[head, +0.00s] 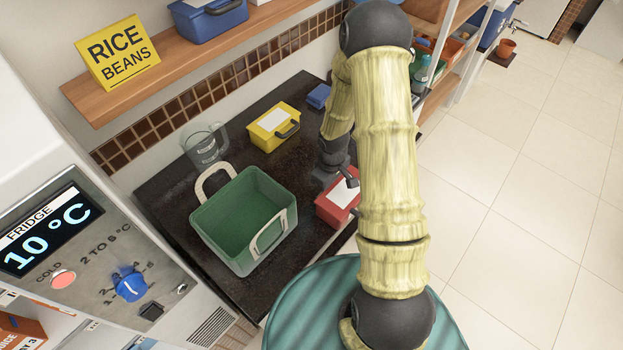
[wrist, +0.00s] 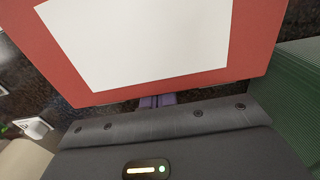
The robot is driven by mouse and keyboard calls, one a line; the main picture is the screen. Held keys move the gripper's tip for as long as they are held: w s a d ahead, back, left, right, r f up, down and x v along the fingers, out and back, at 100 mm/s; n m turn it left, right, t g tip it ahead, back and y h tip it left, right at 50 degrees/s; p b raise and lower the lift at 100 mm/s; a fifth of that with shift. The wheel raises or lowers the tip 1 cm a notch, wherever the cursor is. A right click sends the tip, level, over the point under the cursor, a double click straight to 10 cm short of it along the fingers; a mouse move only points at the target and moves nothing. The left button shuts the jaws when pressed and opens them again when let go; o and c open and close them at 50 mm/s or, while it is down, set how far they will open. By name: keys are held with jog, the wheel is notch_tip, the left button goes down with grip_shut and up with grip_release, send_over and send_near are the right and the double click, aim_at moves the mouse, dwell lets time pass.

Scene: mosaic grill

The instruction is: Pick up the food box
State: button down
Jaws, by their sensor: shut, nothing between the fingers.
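A red box (head: 336,206) with a white label on top stands on the dark counter, right of the green basket, partly covered by my arm. In the wrist view the red box (wrist: 60,80) fills the upper part, with its label close to the camera. My gripper (wrist: 157,101) shows small purple fingertips, shut and empty, at the box's near edge. I cannot tell whether they touch it. In the head view the gripper is mostly behind my arm. A yellow box (head: 268,122) with a white label and dark handle stands farther back on the counter.
The green basket (head: 203,225) with pale handles stands left of the red box. A clear jug (head: 203,146) and a small blue box (head: 318,97) are on the counter (head: 163,190). A wooden shelf (head: 170,72) hangs above. Open tiled floor lies right.

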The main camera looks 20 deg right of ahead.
jog(key=shift+s+d+f, duration=0.1)
jog(key=shift+s+d, duration=0.55)
jog(key=shift+s, duration=0.05)
jog(key=shift+w, duration=0.1)
jog(key=w+a, duration=0.2)
jog(key=w, duration=0.1)
jog(key=shift+w+a, duration=0.15)
jog(key=shift+a, duration=0.1)
notch_tip(320, 180, up, 10)
jog(key=b, duration=0.1)
jog(key=shift+d, duration=0.1)
